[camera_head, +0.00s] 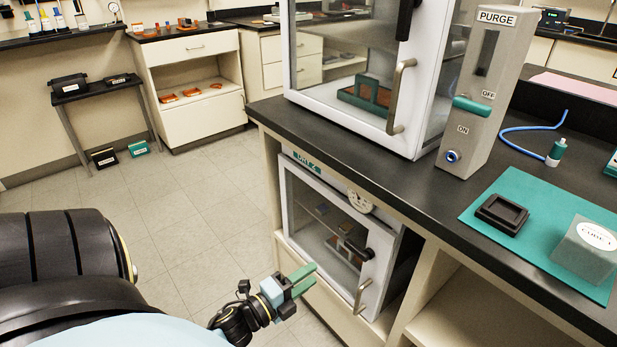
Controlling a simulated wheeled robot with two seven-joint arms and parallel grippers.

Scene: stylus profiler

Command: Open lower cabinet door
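The lower cabinet door (312,215) is a white-framed glass door under the black counter, and it looks shut. Its metal handle (361,296) is at the lower right of the door, with a black latch (358,250) above it. Small items show dimly through the glass. My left gripper (310,274) has green fingers with a small gap between them and nothing in them. In the picture it overlaps the door's lower edge, left of the handle and apart from it. My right gripper is out of view.
The upper glass cabinet (345,110) with its handle (400,97) stands on the counter (425,180). The grey PURGE box (483,125) is beside it. A green mat (540,235) holds a black tray and a clear box. The floor (190,215) left of the cabinet is clear.

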